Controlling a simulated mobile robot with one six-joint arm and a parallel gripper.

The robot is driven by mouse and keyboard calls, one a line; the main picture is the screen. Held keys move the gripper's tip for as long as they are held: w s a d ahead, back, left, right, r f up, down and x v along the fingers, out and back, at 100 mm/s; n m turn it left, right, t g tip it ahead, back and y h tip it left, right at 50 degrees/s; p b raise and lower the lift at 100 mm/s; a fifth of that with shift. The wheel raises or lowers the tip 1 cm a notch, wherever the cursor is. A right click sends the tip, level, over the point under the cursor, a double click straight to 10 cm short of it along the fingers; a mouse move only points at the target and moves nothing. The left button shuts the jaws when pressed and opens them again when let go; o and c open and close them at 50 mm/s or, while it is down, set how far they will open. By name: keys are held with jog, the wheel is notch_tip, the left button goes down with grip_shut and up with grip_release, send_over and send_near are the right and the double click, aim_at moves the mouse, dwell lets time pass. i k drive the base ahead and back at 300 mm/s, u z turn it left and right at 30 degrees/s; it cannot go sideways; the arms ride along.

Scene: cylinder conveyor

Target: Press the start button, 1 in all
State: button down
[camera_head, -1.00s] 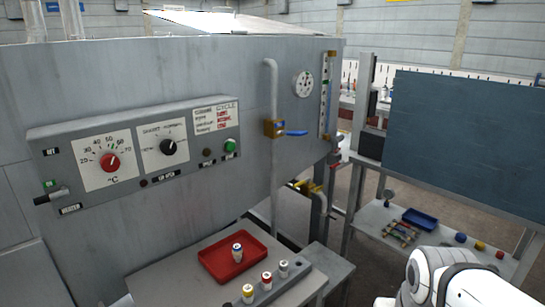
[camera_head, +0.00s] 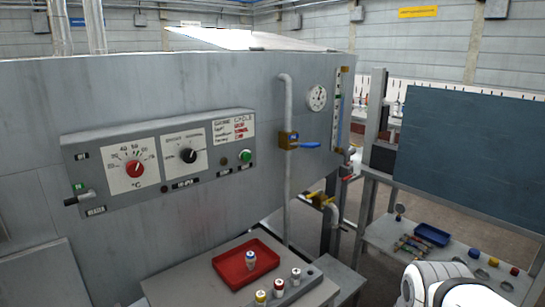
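A green button (camera_head: 246,156) sits at the right end of a grey control panel (camera_head: 100,150) on the front of a large grey machine. A small label is below it, too small to read; I cannot tell if it says start. A dark round fitting (camera_head: 224,161) is just left of the button. The panel also has a red knob (camera_head: 135,169) with a temperature scale and a black knob (camera_head: 188,156). A white part of my arm shows at the bottom right. My gripper is not in view.
A red tray (camera_head: 222,265) holding a capped cylinder (camera_head: 251,259) lies on a table below the panel, with several cylinders in a rack in front. A pipe with a blue-handled valve (camera_head: 309,145) stands right of the panel. A shelf with a blue tray (camera_head: 432,235) is at right.

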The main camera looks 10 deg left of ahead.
aim_at(246, 156)
jog(key=i, duration=0.85)
jog(key=z, duration=0.05)
